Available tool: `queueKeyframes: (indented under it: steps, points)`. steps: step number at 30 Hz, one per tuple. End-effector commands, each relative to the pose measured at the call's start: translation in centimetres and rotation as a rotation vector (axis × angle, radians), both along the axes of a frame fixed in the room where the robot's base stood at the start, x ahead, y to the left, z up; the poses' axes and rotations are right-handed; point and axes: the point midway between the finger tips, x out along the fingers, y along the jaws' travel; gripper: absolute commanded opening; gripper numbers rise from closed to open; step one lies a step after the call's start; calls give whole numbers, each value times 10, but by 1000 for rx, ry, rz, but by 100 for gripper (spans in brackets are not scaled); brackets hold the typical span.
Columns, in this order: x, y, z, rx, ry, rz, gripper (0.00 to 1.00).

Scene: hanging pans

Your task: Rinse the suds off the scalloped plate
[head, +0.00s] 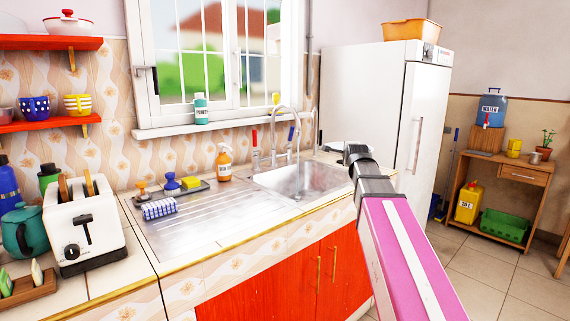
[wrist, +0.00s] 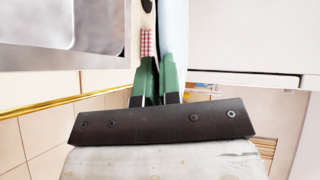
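The tap (head: 285,130) arches over the back of the basin. My gripper (head: 345,149) is above the right end of the counter, between the basin and the fridge. In the wrist view its two green fingers (wrist: 158,72) are close together, with a narrow gap. Whether anything thin is between them is unclear. A pale blue strip beyond the right finger is unidentified.
A red-checked item (wrist: 147,42) lies beyond the fingers. The fridge (head: 385,105) stands close on the right. On the left drainboard (head: 205,225) are a blue-checked cloth (head: 159,208) and a tray with a yellow sponge (head: 191,183). A soap bottle (head: 224,163) stands behind.

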Motion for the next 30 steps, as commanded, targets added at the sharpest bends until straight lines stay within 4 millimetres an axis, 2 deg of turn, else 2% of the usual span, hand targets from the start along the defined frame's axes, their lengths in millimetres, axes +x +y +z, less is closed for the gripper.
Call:
queueKeyframes:
  steps: [13,30]
  points:
    - [1,0,1,0,-3,2,0]
    - [3,-11,1,1,-3,3,0]
